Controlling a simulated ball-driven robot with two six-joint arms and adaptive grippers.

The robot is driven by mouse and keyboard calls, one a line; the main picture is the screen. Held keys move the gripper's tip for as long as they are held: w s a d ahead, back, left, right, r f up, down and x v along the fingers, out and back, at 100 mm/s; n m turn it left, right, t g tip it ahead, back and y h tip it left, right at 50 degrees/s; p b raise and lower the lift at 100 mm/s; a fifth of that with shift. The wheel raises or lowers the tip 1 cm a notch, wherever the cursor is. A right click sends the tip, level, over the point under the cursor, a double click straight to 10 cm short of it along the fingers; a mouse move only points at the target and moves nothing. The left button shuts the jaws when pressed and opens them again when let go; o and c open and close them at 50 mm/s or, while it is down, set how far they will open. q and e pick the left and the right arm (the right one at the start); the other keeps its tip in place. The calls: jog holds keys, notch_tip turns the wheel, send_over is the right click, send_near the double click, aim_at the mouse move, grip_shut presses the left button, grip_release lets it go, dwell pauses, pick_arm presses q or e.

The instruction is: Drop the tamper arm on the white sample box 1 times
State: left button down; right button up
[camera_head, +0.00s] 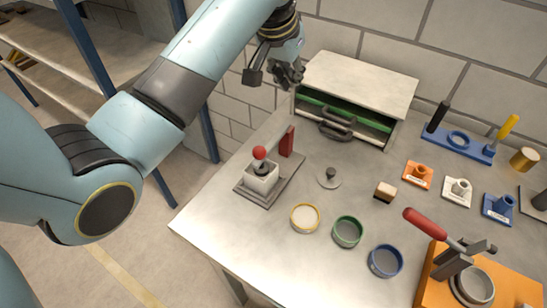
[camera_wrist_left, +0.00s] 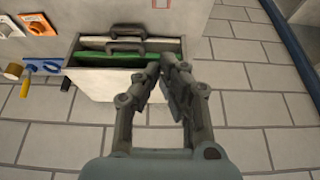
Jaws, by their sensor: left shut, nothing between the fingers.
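The tamper stands on a grey base plate (camera_head: 284,188) at the left of the table. Its red post (camera_head: 287,141) is at the back, and its arm with a red ball knob (camera_head: 259,153) reaches over the white sample box (camera_head: 261,183). A dark part below the knob is at the top of the box; whether it touches cannot be told. My left gripper (camera_head: 288,77) is shut and empty, high and behind the tamper, near the drawer cabinet. Its fingers also show in the left wrist view (camera_wrist_left: 163,76). My right gripper is not in view.
A cabinet (camera_head: 360,82) with an open drawer stands behind the tamper. Several round bowls, including a green-rimmed one (camera_head: 347,232), lie in front. A red-handled press (camera_head: 435,228) is at right. Colored holders line the right side. Shelving (camera_head: 100,60) stands at left.

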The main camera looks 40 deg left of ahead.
pick_arm(q)
jog(key=shift+r, duration=0.1)
dwell(0.4)
notch_tip(320, 180, up, 8)
dwell(0.6)
dwell(0.4)
